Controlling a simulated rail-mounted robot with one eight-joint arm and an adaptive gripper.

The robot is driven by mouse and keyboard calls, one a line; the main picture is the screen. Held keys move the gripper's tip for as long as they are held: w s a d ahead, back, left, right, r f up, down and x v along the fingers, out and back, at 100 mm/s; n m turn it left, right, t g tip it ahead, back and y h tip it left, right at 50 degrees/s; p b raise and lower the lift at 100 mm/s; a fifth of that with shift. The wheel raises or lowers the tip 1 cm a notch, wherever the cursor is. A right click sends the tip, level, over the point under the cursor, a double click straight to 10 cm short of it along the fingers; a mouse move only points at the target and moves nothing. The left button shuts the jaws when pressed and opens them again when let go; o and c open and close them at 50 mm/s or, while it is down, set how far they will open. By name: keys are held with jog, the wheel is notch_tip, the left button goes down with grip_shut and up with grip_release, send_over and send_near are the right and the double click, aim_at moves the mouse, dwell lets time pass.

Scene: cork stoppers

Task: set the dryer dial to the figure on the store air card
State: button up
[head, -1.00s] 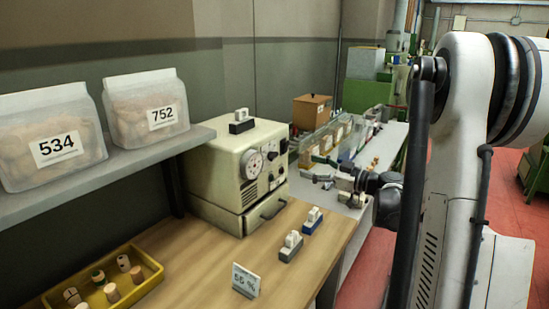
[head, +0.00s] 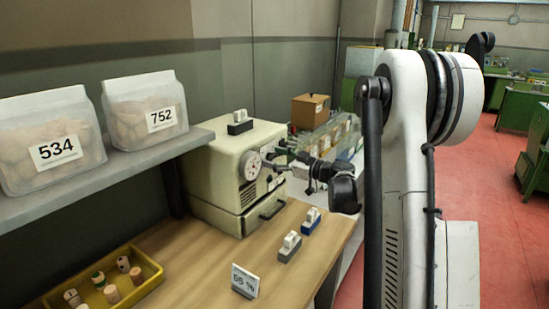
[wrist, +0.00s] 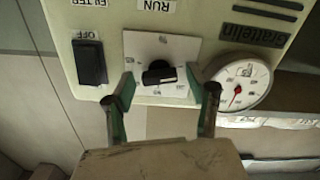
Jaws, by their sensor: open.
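The dryer (head: 237,175) is a cream box with a drawer on the wood bench. Its dial, a black knob (wrist: 159,74) on a white square plate (wrist: 160,52), sits between my open fingertips in the wrist view. My gripper (wrist: 163,88) is open, one finger on each side of the knob; I cannot tell if either touches it. In the head view my gripper (head: 285,160) is at the dryer's front panel and covers part of it. The figures on the dial plate are too small to read. A card (head: 245,281) on the bench front appears to read 55 %.
A round gauge (wrist: 238,84) with a red needle is close beside the right finger. A black OFF switch (wrist: 89,62) is left of the dial. Two clamp-like blocks (head: 289,247) (head: 311,221) and a yellow cork tray (head: 147,286) are on the bench. Bags labelled 534 (head: 50,140) and 752 (head: 146,108) stand on the shelf.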

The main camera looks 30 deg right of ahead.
jog(key=shift+w+a, duration=0.1)
jog(key=shift+c, duration=0.6)
jog(key=c, duration=1)
jog(key=shift+f+m+b, duration=0.1)
jog(key=shift+m+b, duration=0.2)
jog(key=m+b, duration=0.2)
jog(key=m, duration=0.1)
jog(key=shift+m, duration=0.3)
jog(key=m+b, duration=0.3)
jog(key=m, duration=0.3)
jog(key=shift+d, duration=0.2)
jog(key=m+b, duration=0.2)
jog(key=m, duration=0.3)
jog(key=shift+w+f+m, duration=0.1)
jog(key=shift+m, duration=0.3)
jog(key=shift+m+b, duration=0.6)
jog(key=shift+m, duration=1.7)
